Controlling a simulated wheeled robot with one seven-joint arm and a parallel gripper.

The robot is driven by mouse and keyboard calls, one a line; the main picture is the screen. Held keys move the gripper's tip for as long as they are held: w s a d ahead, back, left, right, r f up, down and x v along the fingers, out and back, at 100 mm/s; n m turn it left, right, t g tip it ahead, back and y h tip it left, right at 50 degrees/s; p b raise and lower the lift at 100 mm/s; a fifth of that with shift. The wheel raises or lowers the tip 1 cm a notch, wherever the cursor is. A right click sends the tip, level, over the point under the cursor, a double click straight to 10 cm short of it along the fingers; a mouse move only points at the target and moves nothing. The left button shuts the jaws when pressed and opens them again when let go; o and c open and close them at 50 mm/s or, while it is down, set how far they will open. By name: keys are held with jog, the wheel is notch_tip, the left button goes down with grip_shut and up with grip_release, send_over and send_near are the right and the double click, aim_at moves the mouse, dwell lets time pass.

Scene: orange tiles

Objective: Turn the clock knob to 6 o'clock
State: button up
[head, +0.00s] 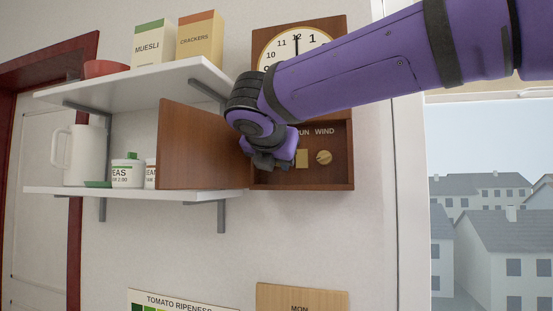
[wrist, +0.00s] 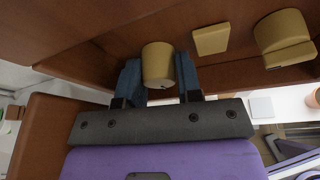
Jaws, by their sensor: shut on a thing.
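A wooden wall clock (head: 342,165) has a white dial (head: 290,45), partly hidden by my arm; a black hand points at 12. Its lower box stands open, with a brown door (head: 190,145) swung out left. My gripper (head: 270,163) reaches into the box. In the wrist view the fingers are shut around the sides of a brass knob (wrist: 158,62). That knob and its label are hidden in the head view. Beside it are a square brass plate (head: 302,158) and a second round brass knob (head: 323,157) under the label "WIND"; they also show in the wrist view (wrist: 210,39) (wrist: 283,36).
White shelves left of the clock hold a muesli box (head: 147,45), a crackers box (head: 200,37), a red bowl (head: 105,68), a white pitcher (head: 85,155) and a labelled jar (head: 127,172). The open door stands close to my gripper's left. A window is at right.

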jog(key=shift+r, duration=0.1)
jog(key=o, duration=0.6)
jog(key=v, duration=1.1)
jog(key=shift+w, duration=0.1)
